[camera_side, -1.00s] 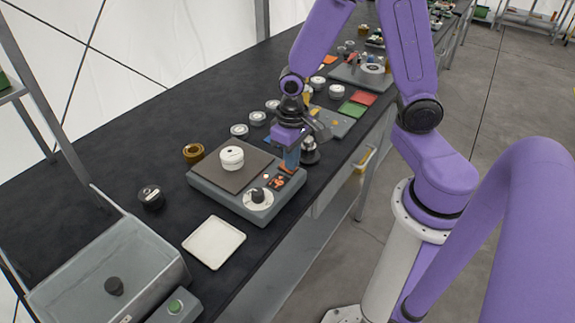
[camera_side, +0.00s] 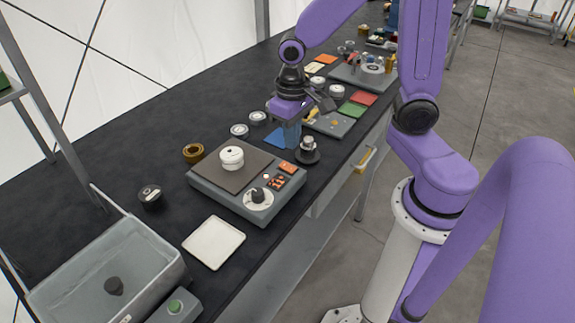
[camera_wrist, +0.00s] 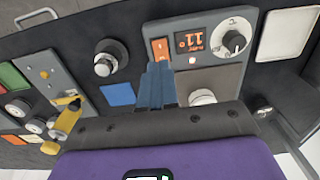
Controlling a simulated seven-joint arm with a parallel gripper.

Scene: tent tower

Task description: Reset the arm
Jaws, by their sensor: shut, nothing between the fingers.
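My gripper (camera_side: 292,146) is shut and empty. Its blue fingers point down and stand above the bench, just behind the far right corner of a grey hot-plate-like device (camera_side: 207,186). In the wrist view the closed fingertips (camera_wrist: 158,68) show near the device's orange switch (camera_wrist: 160,49), with no clear contact. The device has a white dial (camera_wrist: 233,38) and a lit display (camera_wrist: 190,40) reading about "11°". A white round lidded container (camera_side: 232,157) stands on its brown plate; in the wrist view the container is partly hidden by my gripper.
A metal knobbed piece (camera_side: 307,152) stands close right of my fingers. A blue square (camera_side: 276,137) lies behind them. A white tray (camera_side: 214,242), a grey basin (camera_side: 150,237), a brass ring (camera_side: 193,153) and a black-sided puck (camera_side: 150,195) lie nearer. Grey boards with coloured squares (camera_side: 350,110) lie farther back.

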